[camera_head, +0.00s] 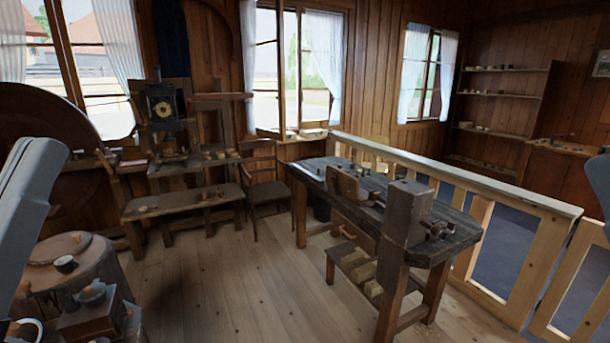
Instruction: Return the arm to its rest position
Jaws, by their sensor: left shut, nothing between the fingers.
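My left arm (22,225) comes in at the left edge as a large pale grey shape, close to the camera and cut off by the frame. The left gripper (28,185) is seen only in part; it is shut with nothing in it. It is apart from the furniture and holds no spool. My right gripper is not in view; only a small grey sliver shows at the right edge, and I cannot tell what part it is.
A heavy workbench (455,240) stands right of centre, before a wooden railing (470,180). A chair (263,175) stands behind. The plank floor (230,280) between is clear.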

